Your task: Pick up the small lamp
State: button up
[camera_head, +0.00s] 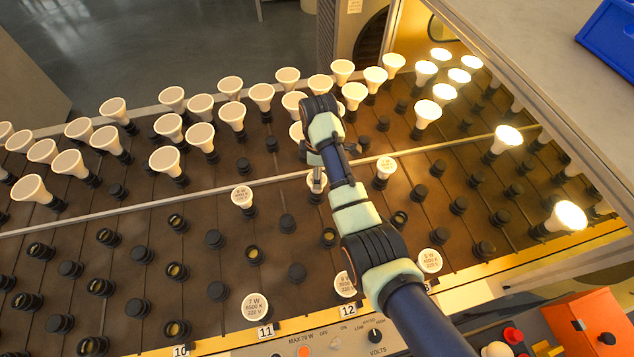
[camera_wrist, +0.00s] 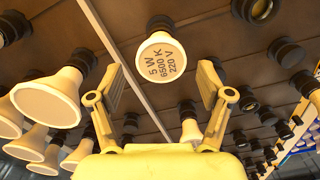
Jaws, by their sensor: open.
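My gripper (camera_head: 316,168) is over the middle of the socket board, its fingers pointing down. In the wrist view my gripper (camera_wrist: 161,80) is open, with nothing between its pads. A small white lamp marked 5 W 6500 K 220 V (camera_wrist: 160,57) faces the wrist camera, just beyond and between the fingertips, seated in a black socket. In the head view a small lamp (camera_head: 311,183) is partly hidden by my gripper. Other small lamps stand to its left (camera_head: 242,197) and right (camera_head: 386,167). I cannot tell whether the fingers touch any lamp.
Larger white lamps (camera_head: 168,160) crowd the back rows, and several lamps at the right glow (camera_head: 567,217). Many black sockets (camera_head: 216,239) are empty. A metal rail (camera_head: 150,205) crosses the board. A control panel with a knob (camera_head: 376,335) and an orange box (camera_head: 590,325) are in front.

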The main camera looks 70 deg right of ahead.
jog(key=f+b, duration=0.1)
jog(key=f, duration=0.2)
jog(key=f+b, duration=0.2)
jog(key=f, duration=0.2)
jog(key=shift+w+a, duration=0.15)
jog(key=shift+a, duration=0.05)
jog(key=shift+r, duration=0.1)
jog(key=c, duration=1.1)
jog(key=shift+c, duration=0.2)
